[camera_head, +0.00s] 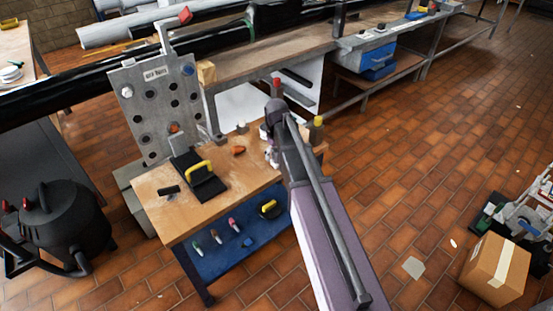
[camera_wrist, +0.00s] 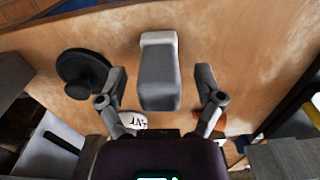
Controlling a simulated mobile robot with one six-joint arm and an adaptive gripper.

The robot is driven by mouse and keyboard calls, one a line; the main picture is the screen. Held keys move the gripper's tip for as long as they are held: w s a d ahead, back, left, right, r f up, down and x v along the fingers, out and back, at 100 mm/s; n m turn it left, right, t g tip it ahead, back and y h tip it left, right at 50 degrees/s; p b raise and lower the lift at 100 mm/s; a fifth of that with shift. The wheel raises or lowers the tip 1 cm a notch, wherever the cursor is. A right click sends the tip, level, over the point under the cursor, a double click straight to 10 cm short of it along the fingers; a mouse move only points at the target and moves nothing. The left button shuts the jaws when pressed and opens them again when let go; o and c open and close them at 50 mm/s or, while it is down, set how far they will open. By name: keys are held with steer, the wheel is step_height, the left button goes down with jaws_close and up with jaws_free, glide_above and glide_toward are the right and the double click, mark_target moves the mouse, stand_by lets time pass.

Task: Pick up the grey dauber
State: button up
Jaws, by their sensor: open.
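The grey block-shaped thing with a paler far end, which I take for the grey dauber (camera_wrist: 158,80), is in the middle of the wrist view, above the wooden bench top. My gripper (camera_wrist: 161,84) is open, with one finger on each side of it and a gap showing on both sides. I cannot tell how far the fingertips are above the bench. In the head view my gripper (camera_head: 271,153) is over the bench's right part, and my arm hides what is beneath; I cannot make out the dauber there.
A black round thing with a knob (camera_wrist: 86,74) lies left of the fingers. A white lettered container (camera_wrist: 133,120) and an orange thing (camera_wrist: 221,122) are close to the gripper. On the bench (camera_head: 222,205) lies a black tool with a yellow handle (camera_head: 198,168). A perforated plate (camera_head: 147,117) stands behind.

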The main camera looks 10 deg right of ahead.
stand_by(0.3)
jaws_close()
steer(key=shift+r, duration=0.1)
step_height(320, 180, up, 3)
steer(key=p, duration=0.3)
steer(key=shift+r, duration=0.15)
steer(key=shift+s+r+p, duration=0.15)
steer(key=shift+r+p, duration=0.15)
steer(key=shift+p, duration=0.25)
steer(key=s, duration=1.5)
steer(key=shift+s+r+p, duration=0.35)
steer(key=shift+r+p, duration=0.1)
